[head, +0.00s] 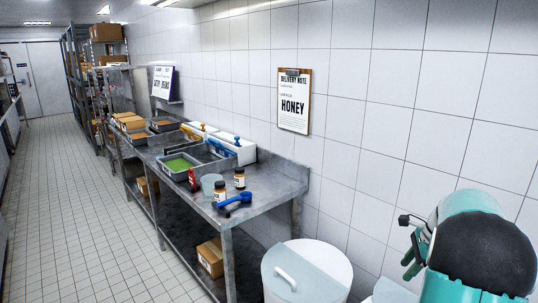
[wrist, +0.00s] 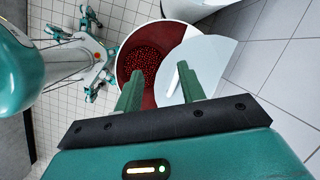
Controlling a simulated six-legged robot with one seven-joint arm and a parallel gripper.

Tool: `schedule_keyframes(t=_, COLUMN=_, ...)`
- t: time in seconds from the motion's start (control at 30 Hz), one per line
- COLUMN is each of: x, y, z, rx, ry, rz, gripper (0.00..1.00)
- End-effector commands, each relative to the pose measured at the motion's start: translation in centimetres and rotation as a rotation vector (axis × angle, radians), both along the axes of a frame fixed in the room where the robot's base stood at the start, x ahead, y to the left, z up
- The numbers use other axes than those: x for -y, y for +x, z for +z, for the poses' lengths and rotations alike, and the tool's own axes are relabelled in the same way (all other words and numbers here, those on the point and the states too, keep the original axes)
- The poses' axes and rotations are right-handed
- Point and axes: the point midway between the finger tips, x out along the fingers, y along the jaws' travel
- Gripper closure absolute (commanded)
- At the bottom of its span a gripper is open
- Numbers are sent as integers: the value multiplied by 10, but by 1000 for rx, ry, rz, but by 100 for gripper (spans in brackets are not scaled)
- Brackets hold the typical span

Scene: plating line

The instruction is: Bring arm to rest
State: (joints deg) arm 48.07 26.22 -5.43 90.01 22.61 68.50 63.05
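My arm is folded at the lower right of the head view, teal with a black joint cover. My gripper (wrist: 159,70) shows in the wrist view with its two green fingers apart and nothing between them. Its fingers also show small at the left edge of the arm in the head view (head: 411,262). In the wrist view the gripper points down over a round bin (wrist: 123,66) with dark red pieces inside. A white half lid (wrist: 211,68) covers the bin's right side. The distance from fingers to bin is hard to judge.
A white bin with a handled lid (head: 307,270) stands by the wall. A delivery note reading HONEY (head: 294,101) hangs on the wall. The tiled aisle (head: 70,200) at left is clear.

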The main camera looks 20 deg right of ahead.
Motion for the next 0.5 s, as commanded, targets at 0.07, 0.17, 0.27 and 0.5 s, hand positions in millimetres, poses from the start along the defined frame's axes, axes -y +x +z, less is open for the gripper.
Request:
schedule_keyframes(t=0.07, x=-40, y=10, z=25, rx=29, ry=-60, rz=142, gripper=60)
schedule_keyframes(t=0.17, x=-87, y=16, z=49, rx=63, ry=-134, rz=323, gripper=60)
schedule_keyframes(t=0.27, x=-134, y=16, z=70, rx=99, ry=-207, rz=506, gripper=60)
schedule_keyframes(t=0.5, x=-238, y=-6, z=105, rx=184, ry=-388, rz=944, gripper=60)
